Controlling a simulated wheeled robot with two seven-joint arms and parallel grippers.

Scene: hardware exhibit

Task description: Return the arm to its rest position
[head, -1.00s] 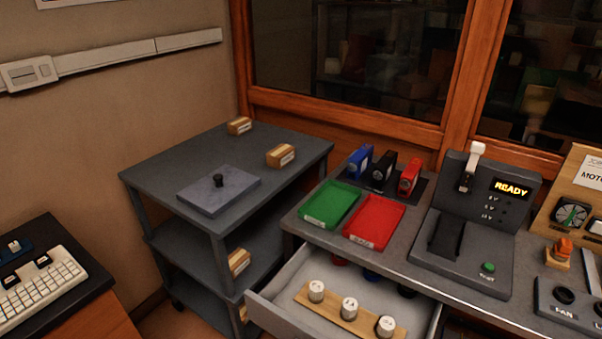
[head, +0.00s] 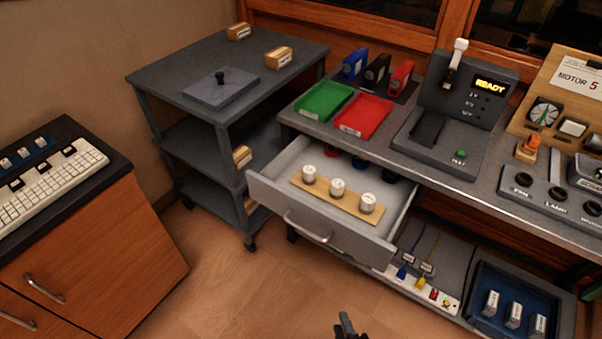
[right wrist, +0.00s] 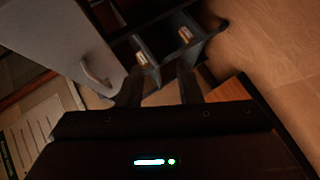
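The dark tip of my right gripper (head: 347,326) shows at the bottom edge of the head view, over the floor and in front of the open drawer. In the right wrist view, the two dark fingers of my right gripper (right wrist: 160,88) stand apart with nothing between them. The rest of the right arm is out of the head view. My left gripper is in neither view.
An open drawer (head: 335,232) holding white-capped pieces juts from the workbench (head: 465,190). A grey shelf cart (head: 180,65) stands behind it, and a wooden cabinet (head: 100,260) stands at left. The wooden floor (head: 240,285) between them is clear.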

